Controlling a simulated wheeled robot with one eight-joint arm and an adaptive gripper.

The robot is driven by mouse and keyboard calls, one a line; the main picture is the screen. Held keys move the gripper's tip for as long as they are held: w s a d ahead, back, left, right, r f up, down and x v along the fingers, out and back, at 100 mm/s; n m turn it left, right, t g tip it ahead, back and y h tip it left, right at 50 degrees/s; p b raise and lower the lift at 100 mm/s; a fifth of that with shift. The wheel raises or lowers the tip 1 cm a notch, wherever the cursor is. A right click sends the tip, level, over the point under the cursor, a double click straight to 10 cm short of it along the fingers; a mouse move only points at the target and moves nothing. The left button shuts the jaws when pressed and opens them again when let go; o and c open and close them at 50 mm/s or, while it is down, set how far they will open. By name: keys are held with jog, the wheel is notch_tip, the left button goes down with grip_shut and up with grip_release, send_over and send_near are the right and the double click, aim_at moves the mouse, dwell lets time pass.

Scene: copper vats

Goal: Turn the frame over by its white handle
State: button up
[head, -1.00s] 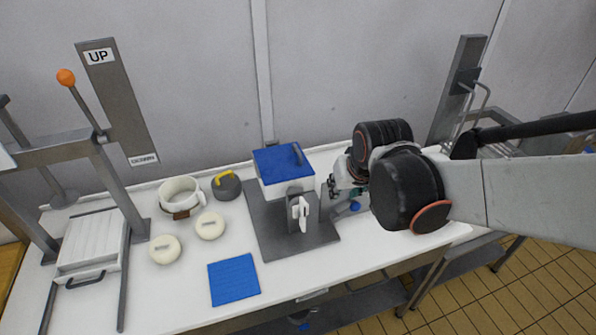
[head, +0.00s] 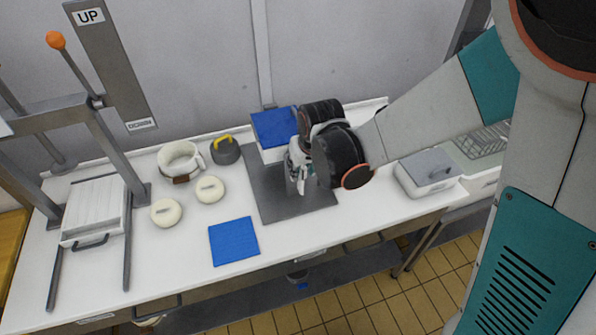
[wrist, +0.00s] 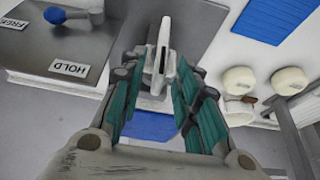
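The frame (head: 274,128), blue on top with white sides, rests on a grey stand at the back of the table in the head view. Its white handle (wrist: 160,58) stands out from a grey block in the wrist view. My gripper (wrist: 160,78) is open, with its teal-lined fingers on either side of the handle's near end; I cannot tell whether either touches it. In the head view my gripper (head: 298,167) is over the front of the stand and hides most of the block and part of the frame.
A box marked HOLD (wrist: 69,68) with a blue knob (wrist: 55,15) is beside the stand. A blue mat (head: 233,241), two pale cheeses (head: 210,189), a white pot (head: 179,160) and a grey weight (head: 224,151) are left.

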jog(key=b+x, duration=0.4)
jog(key=x, duration=0.4)
jog(key=shift+c, duration=0.6)
grip_shut()
